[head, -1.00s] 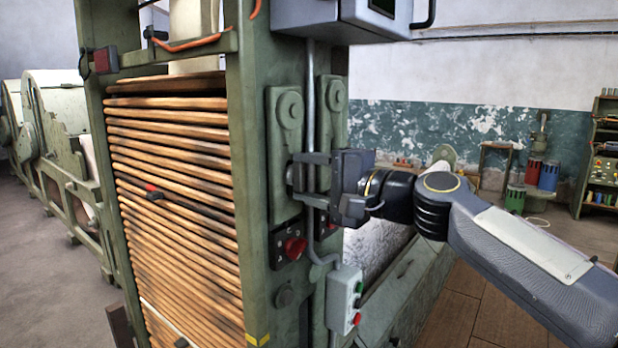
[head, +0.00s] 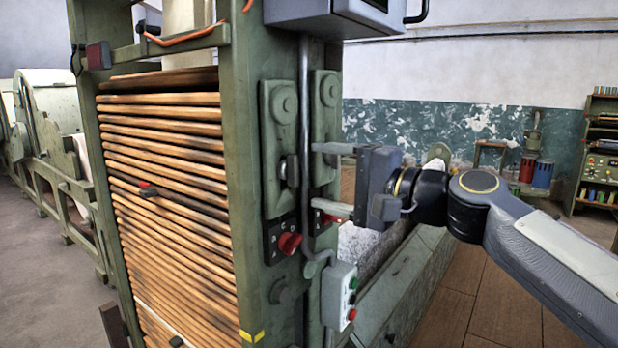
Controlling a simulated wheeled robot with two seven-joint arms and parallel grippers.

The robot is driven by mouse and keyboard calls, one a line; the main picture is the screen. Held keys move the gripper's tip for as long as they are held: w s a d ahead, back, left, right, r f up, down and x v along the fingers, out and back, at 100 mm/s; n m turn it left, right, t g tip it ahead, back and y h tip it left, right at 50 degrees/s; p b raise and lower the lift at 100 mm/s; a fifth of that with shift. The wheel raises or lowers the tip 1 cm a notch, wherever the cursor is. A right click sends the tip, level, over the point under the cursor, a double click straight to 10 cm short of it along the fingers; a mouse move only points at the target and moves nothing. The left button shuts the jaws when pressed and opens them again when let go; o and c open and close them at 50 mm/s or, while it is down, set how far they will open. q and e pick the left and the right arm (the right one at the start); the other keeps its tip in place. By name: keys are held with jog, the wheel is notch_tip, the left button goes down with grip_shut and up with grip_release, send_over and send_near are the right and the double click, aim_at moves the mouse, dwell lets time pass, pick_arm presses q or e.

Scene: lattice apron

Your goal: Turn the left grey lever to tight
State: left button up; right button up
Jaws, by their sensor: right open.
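The left grey lever (head: 289,171) is a short dark-grey handle on the left green plate (head: 276,108) of the machine's post. It looks about upright, partly beside a vertical grey pipe. Any tight marking is too small to read. My right gripper (head: 320,180) is open and empty. Its two fingers point left, one above the other, in front of the right green plate (head: 324,98). The fingertips are to the right of the left lever and apart from it. A right lever is not clearly visible. My left gripper is not in view.
A red knob (head: 289,243) sits below the left lever, and another red knob (head: 328,218) is near my lower finger. A vertical pipe (head: 305,130) runs between the plates. A switch box (head: 340,294) hangs below. Stacked wooden slats (head: 170,200) fill the frame at left.

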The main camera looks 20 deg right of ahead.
jog(key=v, duration=0.3)
jog(key=shift+f, duration=0.1)
dwell(0.3)
jog(key=s+f+n+g+h+p, duration=0.1)
jog(key=s+f+n+g+h, duration=0.1)
jog(key=s+f, duration=0.5)
jog(key=s+f+n+g+h+p, duration=0.1)
jog(key=s+f, duration=0.6)
jog(key=f, duration=0.9)
jog(key=s+f+n+g+h, duration=0.4)
jog(key=s+f+n+g, duration=0.1)
jog(key=f, duration=0.6)
jog(key=s+n, duration=0.1)
jog(key=s, duration=0.1)
jog(key=shift+s+d+f+g+p, duration=0.15)
jog(key=shift+s+d+g+p, duration=0.15)
jog(key=shift+s+d+p, duration=0.1)
